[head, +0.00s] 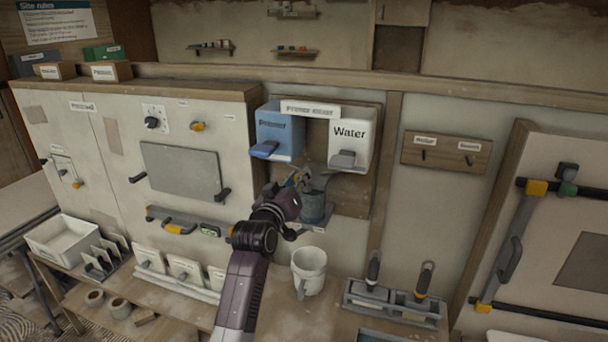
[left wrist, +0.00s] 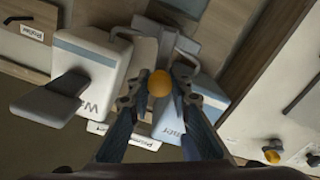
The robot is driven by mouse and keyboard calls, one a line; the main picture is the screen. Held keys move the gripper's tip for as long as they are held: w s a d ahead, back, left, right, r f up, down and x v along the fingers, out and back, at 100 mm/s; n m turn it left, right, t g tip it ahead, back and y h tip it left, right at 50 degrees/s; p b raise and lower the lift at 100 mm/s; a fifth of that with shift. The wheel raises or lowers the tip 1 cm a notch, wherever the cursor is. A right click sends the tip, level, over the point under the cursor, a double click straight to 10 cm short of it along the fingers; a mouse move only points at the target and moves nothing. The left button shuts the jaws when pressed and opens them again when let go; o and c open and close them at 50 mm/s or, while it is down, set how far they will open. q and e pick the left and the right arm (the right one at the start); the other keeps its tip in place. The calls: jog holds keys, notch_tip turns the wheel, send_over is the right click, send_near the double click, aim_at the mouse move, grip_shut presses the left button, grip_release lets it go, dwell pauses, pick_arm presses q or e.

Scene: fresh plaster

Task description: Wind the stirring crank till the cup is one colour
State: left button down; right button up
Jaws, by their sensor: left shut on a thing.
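The stirring crank's yellow knob (left wrist: 159,83) sits between the fingers of my left gripper (left wrist: 157,92) in the left wrist view. In the head view my left gripper (head: 299,181) reaches up to the primer mixer and is shut on this knob, with a bit of yellow showing. The cup (head: 313,208), grey-blue, stands on the mixer's small shelf under the dispensers, partly behind my gripper. Its contents are hidden, so I cannot tell their colour. My right gripper is in neither view.
Above the cup hang a blue primer box (head: 279,130) and a white water box (head: 349,138), each with a lever. A white mug (head: 308,270) stands on the bench below. A grey holder (head: 392,303) with two dark-handled tools is at its right.

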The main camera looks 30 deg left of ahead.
pick_arm(q)
jog(key=shift+s+a+f+n+p, duration=0.1)
jog(key=shift+a+f+n+p, duration=0.3)
jog(key=shift+n, duration=0.85)
jog(key=shift+s+a+f+n+p, duration=0.1)
jog(key=shift+a+f+n+p, duration=0.3)
jog(key=shift+n, duration=0.9)
jog(key=shift+s+a+f+n+p, duration=0.2)
jog(key=shift+a+n, duration=0.35)
jog(key=shift+n, duration=0.7)
jog(key=shift+f, duration=0.1)
jog(key=shift+w, duration=0.1)
jog(key=c, duration=1.7)
grip_release()
jog(key=shift+c, duration=0.2)
jog(key=v, duration=1.2)
jog(key=shift+a, duration=0.1)
